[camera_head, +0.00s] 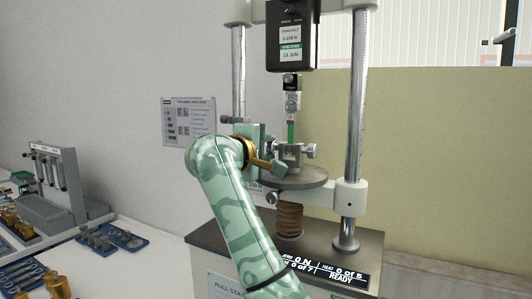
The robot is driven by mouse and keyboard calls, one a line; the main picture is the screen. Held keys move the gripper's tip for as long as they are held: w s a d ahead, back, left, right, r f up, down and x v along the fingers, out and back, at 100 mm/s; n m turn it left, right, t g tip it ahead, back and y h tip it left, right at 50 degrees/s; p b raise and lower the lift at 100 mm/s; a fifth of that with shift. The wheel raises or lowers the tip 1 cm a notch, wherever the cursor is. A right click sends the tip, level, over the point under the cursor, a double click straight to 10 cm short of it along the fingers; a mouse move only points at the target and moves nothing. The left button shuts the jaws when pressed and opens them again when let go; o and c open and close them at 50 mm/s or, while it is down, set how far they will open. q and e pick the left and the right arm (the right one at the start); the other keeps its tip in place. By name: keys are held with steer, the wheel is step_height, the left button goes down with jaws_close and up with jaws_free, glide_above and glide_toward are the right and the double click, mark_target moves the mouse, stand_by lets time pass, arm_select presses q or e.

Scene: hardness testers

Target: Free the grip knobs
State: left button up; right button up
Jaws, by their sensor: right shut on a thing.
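The tensile tester stands in the middle right, with an upper grip (292,100) hanging below its dark load cell. A lower grip (291,155) sits on the round grey plate. A green strip (291,131) runs between the two grips. A silver grip knob (311,150) shows on the right of the lower grip. My right gripper (277,164) is at the left side of the lower grip, shut on what seems to be its left knob, mostly hidden by the gripper and wrist. My left gripper is out of view.
Two chrome columns (357,120) flank the grips. The plate (310,179) rests on a brown bellows (289,217). A display (325,271) sits on the base's front edge. On the left, a white table holds blue trays (112,240) of metal parts and a grey rack (62,185).

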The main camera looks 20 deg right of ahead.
steer(key=o, duration=1)
steer(key=shift+f, duration=0.1)
steer(key=p+v, duration=0.1)
steer(key=v, duration=1.5)
steer(key=shift+a+p, duration=0.2)
steer(key=shift+p, duration=0.1)
